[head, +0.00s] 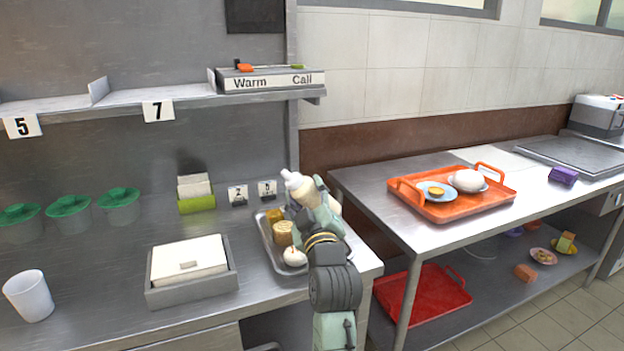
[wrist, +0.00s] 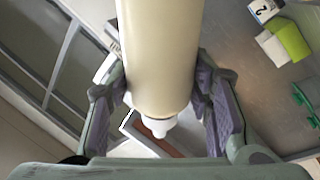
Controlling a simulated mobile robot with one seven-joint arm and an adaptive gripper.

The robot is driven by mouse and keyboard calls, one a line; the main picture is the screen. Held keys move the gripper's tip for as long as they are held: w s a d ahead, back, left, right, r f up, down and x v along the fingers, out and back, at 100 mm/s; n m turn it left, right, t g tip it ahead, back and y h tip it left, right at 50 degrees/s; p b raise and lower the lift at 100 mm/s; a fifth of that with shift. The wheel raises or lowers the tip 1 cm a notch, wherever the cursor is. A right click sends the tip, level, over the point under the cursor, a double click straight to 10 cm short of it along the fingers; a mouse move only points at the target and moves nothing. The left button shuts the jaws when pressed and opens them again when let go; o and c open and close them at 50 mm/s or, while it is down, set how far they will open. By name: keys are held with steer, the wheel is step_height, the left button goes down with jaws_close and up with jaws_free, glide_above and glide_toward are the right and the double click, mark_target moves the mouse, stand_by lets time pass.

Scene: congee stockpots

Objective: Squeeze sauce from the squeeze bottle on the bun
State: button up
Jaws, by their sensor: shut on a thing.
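A cream squeeze bottle (head: 301,187) with a white nozzle is held in my gripper (head: 318,197), tilted, above the metal tray at the near counter's right end. In the wrist view the bottle (wrist: 160,55) stands between the two finger pads of my gripper (wrist: 160,95), which are shut on its sides. Its nozzle points to the bottom of that view. A white, round bun (head: 467,181) sits on a plate in the orange tray (head: 446,212) on the right-hand table, well apart from the bottle.
The metal tray (head: 270,262) holds yellowish items and a small white round thing, partly hidden by my arm. A lidded box (head: 190,262), white cup (head: 29,296) and green-lidded tubs (head: 119,205) stand left. A gap separates counter and table. A purple block (head: 563,175) lies right.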

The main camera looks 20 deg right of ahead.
mark_target(299, 175)
steer(key=r+m+p, duration=0.1)
steer(key=r+p, duration=0.1)
steer(key=a+r+m+p, duration=0.1)
steer(key=p, duration=0.1)
steer(key=r+m+g+p, duration=0.1)
steer(key=r+p, duration=0.1)
steer(key=shift+a+r+m+h, duration=0.15)
steer(key=shift+r+m+h, duration=0.15)
steer(key=shift+r+m, duration=0.1)
steer(key=shift+a+r+m+b, duration=0.15)
steer(key=shift+r+m+b, duration=0.15)
steer(key=shift+m+b, duration=0.3)
steer(key=r+m, duration=0.2)
steer(key=a+r+m+g, duration=0.1)
steer(key=r+m, duration=0.1)
steer(key=shift+r, duration=0.35)
